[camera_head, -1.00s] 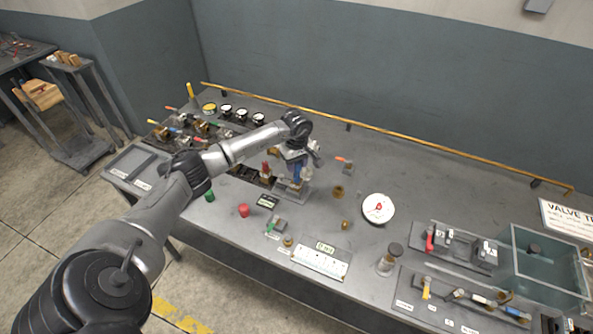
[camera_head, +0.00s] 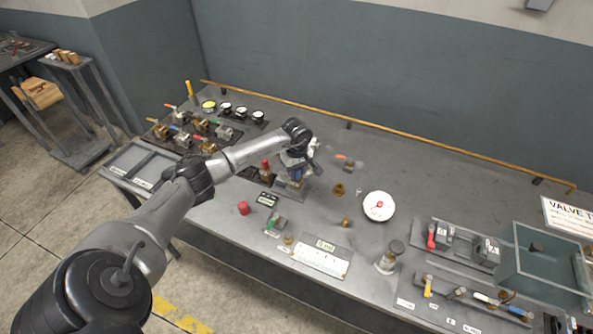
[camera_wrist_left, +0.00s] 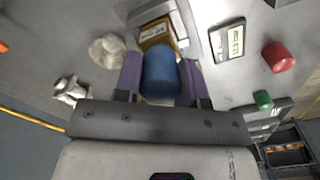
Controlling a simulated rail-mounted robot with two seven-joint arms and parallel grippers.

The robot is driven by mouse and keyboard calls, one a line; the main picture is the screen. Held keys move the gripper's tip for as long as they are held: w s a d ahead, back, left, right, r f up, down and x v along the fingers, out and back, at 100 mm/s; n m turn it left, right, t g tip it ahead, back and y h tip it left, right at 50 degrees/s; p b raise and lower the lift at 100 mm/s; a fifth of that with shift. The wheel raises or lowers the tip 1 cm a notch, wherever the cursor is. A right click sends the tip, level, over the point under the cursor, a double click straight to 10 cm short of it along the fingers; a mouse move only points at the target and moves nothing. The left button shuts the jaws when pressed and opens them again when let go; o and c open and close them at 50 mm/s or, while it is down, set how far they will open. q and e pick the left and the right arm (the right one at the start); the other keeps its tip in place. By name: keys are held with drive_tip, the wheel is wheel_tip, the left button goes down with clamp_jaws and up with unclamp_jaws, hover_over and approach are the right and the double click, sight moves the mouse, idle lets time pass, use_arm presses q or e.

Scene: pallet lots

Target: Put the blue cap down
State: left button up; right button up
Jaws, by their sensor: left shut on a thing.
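The blue cap (camera_wrist_left: 160,72) is between the two fingers of my left gripper (camera_wrist_left: 160,85), which is shut on it. In the head view, my left gripper (camera_head: 297,170) is over a grey fixture (camera_head: 291,190) near the middle of the bench, and little of the cap shows there. In the wrist view, a brass piece (camera_wrist_left: 155,33) shows just past the cap. I cannot tell whether the cap touches it. My right gripper is not in view.
A red cap (camera_head: 243,208) stands left of the fixture by a small display (camera_head: 267,200); a green cap (camera_wrist_left: 263,99) shows in the wrist view. A round white dial (camera_head: 379,206) lies to the right. A clear tank (camera_head: 545,260) stands far right.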

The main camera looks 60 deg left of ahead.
use_arm(q)
drive_tip(key=o, duration=0.9)
